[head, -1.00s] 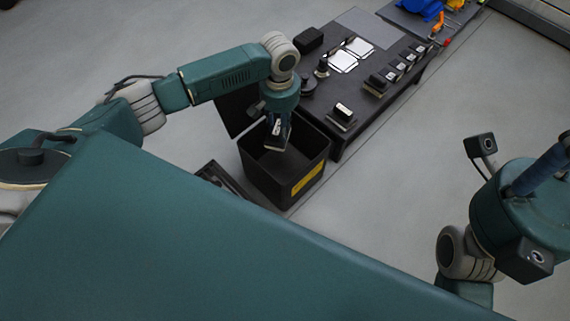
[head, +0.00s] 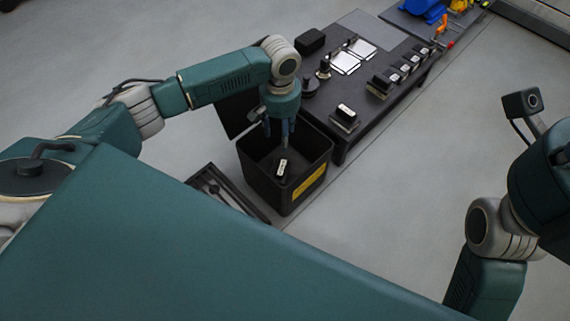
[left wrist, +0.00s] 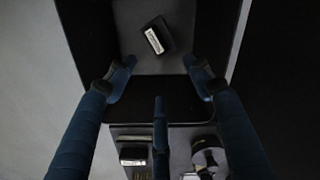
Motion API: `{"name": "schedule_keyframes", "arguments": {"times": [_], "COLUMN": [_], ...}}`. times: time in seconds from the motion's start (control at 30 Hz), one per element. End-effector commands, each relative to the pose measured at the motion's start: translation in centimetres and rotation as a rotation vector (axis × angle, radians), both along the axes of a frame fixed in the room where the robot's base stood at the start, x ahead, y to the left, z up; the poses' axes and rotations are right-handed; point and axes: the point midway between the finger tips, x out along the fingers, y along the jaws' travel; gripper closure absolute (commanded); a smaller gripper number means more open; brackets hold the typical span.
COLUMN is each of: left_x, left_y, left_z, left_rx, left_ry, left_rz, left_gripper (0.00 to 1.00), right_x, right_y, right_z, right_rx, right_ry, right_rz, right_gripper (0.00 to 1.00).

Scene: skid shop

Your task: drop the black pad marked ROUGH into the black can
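The black can (head: 262,188) stands open on the floor at the bench's near end, with a yellow label on its front. A black pad (head: 282,168) with a white label lies inside it; the lettering is too small to read. The pad also shows in the left wrist view (left wrist: 157,38), lying tilted on the can's dark floor, apart from the fingers. My left gripper (head: 277,134) is over the can's mouth, its three fingers spread and empty; they also show in the left wrist view (left wrist: 160,78). My right arm is at the right edge, its fingers out of frame.
A dark bench (head: 372,115) runs behind the can to the upper right. It bears another labelled black block (head: 344,115), a row of similar blocks, white cards (head: 346,62) and knobs. A dark open tray (head: 215,187) lies left of the can. Floor at right is clear.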

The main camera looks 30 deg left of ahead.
Motion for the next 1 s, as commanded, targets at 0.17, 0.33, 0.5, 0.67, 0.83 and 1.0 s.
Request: {"name": "schedule_keyframes", "arguments": {"times": [0.17, 0.33, 0.5, 0.67, 0.83, 1.0], "left_x": [0.0, 0.1, 0.1, 0.1, 0.1, 0.0], "left_y": [0.0, 0.0, 0.0, 0.0, 0.0, 0.0], "left_z": [0.1, 2.0, 5.6, 8.9, 11.2, 12.0], "left_rx": [0.000, 0.000, -0.001, 0.000, -0.001, -0.001], "left_ry": [0.000, -0.003, -0.005, -0.003, -0.001, 0.000], "left_rz": [0.000, -0.001, -0.001, 0.000, 0.000, 0.000], "left_gripper": [0.48, 0.48, 0.48, 0.48, 0.48, 0.48], "right_x": [0.1, 0.1, 0.1, 0.1, 0.0, 0.0], "right_y": [0.0, 0.0, 0.0, 0.0, 0.0, 0.0], "right_z": [-0.1, -0.1, 0.0, 0.0, 0.0, 0.0], "right_rx": [0.001, 0.000, 0.000, 0.000, 0.001, 0.001], "right_ry": [0.003, 0.002, 0.002, 0.002, 0.001, 0.001], "right_rz": [0.000, 0.000, 0.000, 0.000, 0.000, 0.000], "right_gripper": [0.66, 0.66, 0.66, 0.66, 0.66, 0.66]}}
